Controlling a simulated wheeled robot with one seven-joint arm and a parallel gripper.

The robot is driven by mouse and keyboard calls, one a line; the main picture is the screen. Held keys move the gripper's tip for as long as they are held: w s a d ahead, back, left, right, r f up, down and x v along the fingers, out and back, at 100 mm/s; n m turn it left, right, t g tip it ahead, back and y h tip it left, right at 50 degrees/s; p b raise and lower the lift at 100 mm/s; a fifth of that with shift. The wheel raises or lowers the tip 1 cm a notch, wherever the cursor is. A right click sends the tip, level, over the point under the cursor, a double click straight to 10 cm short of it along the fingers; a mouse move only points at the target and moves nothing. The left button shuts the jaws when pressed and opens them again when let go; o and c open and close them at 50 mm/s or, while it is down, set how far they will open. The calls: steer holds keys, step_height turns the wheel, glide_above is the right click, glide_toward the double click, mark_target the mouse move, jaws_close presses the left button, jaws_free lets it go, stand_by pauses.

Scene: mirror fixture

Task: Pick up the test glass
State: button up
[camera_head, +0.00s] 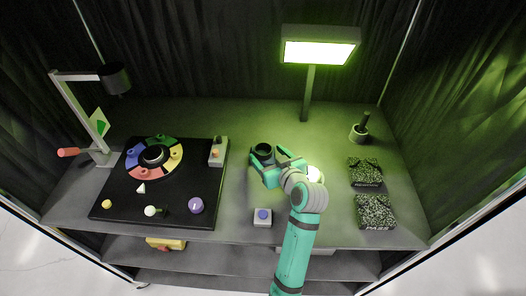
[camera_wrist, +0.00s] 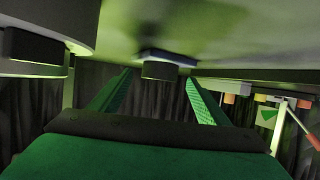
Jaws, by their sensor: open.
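A dark, round, cup-like vessel (camera_head: 263,152) stands upright on the grey table near the middle. It may be the test glass; its material is hard to tell. My gripper (camera_head: 265,162) is open just in front of it, and the fingers appear empty. In the wrist view, which looks upside down, a small dark cylinder (camera_wrist: 159,70) on a bluish base shows between and beyond the fingertips (camera_wrist: 160,78). I cannot tell whether it is the same vessel. A pale bright round thing (camera_head: 314,173) shows partly behind my wrist.
A black board (camera_head: 118,203) with a coloured ring lies left. A button box (camera_head: 262,222) sits in front. A lit lamp panel (camera_head: 318,52) rises behind. A large round body (camera_wrist: 40,25) is close in the wrist view.

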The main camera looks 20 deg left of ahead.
mark_target(263, 151)
steer(key=shift+x, duration=1.05)
steer(key=c, duration=1.3)
steer(key=shift+w+r, duration=0.1)
